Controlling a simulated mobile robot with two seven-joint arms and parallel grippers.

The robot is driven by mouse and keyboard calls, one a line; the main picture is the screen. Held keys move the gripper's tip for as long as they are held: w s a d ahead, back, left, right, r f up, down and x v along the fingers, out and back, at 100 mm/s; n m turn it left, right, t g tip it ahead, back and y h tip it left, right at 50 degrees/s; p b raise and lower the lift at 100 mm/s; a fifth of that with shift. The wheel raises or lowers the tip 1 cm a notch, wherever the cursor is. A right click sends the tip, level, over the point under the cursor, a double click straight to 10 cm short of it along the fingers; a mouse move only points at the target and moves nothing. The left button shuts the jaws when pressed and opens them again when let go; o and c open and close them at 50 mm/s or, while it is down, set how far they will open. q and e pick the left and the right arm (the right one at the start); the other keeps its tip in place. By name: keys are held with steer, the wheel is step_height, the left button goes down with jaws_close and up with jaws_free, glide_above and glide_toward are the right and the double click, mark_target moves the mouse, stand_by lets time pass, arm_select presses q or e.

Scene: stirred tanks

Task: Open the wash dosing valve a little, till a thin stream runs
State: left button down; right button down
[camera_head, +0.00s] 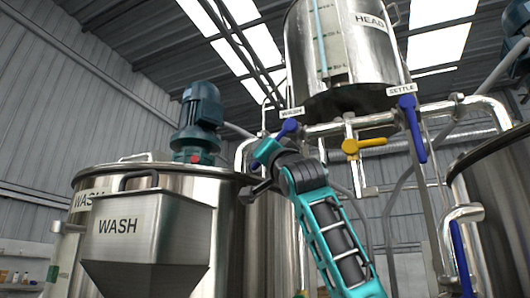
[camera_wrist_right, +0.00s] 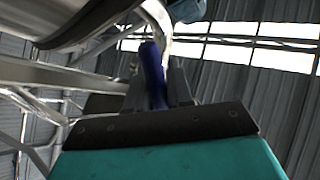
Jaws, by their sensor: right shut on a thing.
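The wash dosing valve's blue lever (camera_head: 289,127) sits under a small WASH label on the pipe below the head tank (camera_head: 345,50). Its handle slants down and left to my right gripper (camera_head: 262,172). In the right wrist view, the blue lever (camera_wrist_right: 152,75) stands between the fingers of my right gripper (camera_wrist_right: 163,88), which is shut on it. The pipe bends down at the wash tank (camera_head: 240,205). I cannot make out a stream; the inside of the tank is hidden. My left gripper is not in view.
A WASH hopper (camera_head: 150,235) stands in front of the tank, and a blue-green motor (camera_head: 200,108) stands on top. A yellow valve handle (camera_head: 352,146) and the blue SETTLE lever (camera_head: 411,125) are to the right. Another blue lever (camera_head: 461,258) is lower right.

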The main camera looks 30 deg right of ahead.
steer(key=c, duration=1.1)
jaws_free()
